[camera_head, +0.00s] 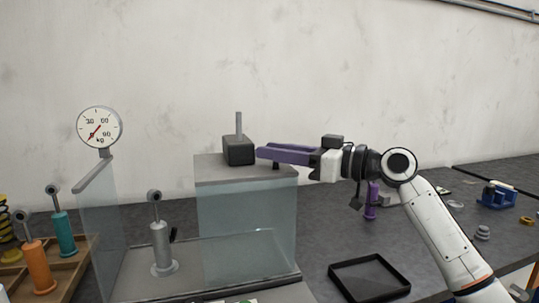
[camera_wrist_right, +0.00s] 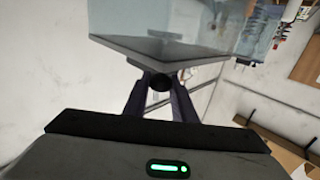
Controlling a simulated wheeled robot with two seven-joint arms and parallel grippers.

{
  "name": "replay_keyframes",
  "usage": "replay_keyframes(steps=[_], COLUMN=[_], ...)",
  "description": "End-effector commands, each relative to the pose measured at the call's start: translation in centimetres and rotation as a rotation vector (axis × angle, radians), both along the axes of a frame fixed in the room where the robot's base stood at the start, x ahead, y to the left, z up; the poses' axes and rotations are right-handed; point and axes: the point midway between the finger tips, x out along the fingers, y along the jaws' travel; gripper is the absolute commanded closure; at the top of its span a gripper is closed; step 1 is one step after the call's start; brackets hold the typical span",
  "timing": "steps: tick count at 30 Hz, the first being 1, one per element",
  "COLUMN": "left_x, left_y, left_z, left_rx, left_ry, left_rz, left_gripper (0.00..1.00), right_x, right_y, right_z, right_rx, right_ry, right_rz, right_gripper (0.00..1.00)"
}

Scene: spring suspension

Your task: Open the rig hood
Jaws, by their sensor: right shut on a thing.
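The rig has clear panels (camera_head: 246,228), a grey top (camera_head: 215,174) and a dark block with an upright rod (camera_head: 239,148) on top. I cannot tell which panels make up the hood. A grey spring damper (camera_head: 161,247) stands upright on the rig's base. My right gripper (camera_head: 268,156) reaches in from the right at the right end of the grey top. In the right wrist view its fingers (camera_wrist_right: 160,95) are shut on a small dark round knob (camera_wrist_right: 160,81) by the panel's edge. My left gripper is out of view.
A dial gauge (camera_head: 99,128) stands on the rig's left post. Orange (camera_head: 35,252) and teal (camera_head: 64,232) dampers stand in a wooden tray at left. A black tray (camera_head: 369,277) and a purple damper (camera_head: 371,203) are on the right. A wall rises behind the bench.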

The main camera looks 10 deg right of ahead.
Motion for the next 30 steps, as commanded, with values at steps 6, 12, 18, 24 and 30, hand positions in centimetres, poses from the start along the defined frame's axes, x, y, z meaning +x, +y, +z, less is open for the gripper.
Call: replay_keyframes(steps=[6, 12, 18, 24, 30], left_x=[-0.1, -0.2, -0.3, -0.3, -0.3], left_y=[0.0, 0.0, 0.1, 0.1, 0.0], left_z=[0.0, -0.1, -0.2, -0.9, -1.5], left_rx=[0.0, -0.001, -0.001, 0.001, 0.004], left_ry=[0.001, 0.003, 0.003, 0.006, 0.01], left_rz=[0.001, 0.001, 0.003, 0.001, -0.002], left_gripper=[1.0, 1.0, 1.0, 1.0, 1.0], right_x=[0.0, 0.0, -0.1, -1.9, -4.5], right_y=[0.0, 0.0, -0.2, -2.3, -5.4], right_z=[-0.1, -0.1, -0.1, -0.3, -0.3], right_rx=[-0.003, -0.002, -0.001, -0.003, -0.004], right_ry=[0.003, 0.001, 0.001, 0.0, 0.002], right_rz=[-0.001, 0.0, -0.001, -0.003, -0.004], right_gripper=[0.68, 0.57, 0.57, 0.57, 0.57])
